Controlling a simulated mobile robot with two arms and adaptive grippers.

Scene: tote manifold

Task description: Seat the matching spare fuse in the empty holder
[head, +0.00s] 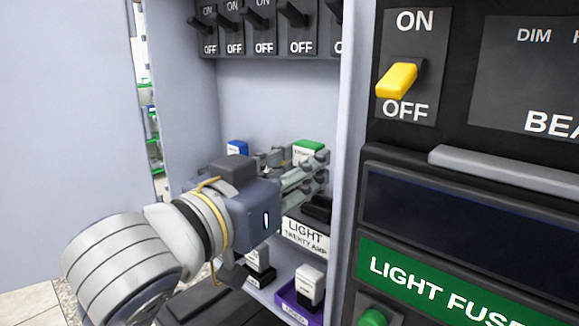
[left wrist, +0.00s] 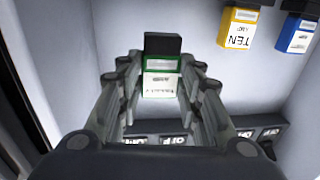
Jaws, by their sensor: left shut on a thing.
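My left gripper (head: 308,176) reaches into the cabinet and is shut on a green-and-white fuse (head: 308,150). In the left wrist view the green fuse (left wrist: 160,78) shows between the fingertips of my left gripper (left wrist: 155,85), with a black block (left wrist: 163,43) right behind it. In the head view a black holder (head: 318,208) is below the fingertips, above a label reading LIGHT TWENTY AMP (head: 304,237). The fingers hide the fuse's lower part, so I cannot tell whether it touches the holder. My right gripper is not in view.
A blue fuse (head: 237,147) stands behind my gripper; the left wrist view also shows a yellow TEN fuse (left wrist: 238,28). White-and-black fuses (head: 310,284) stand in trays on the lower shelf, one purple (head: 288,297). Switches (head: 262,25) line the top. The divider (head: 350,120) is close at right.

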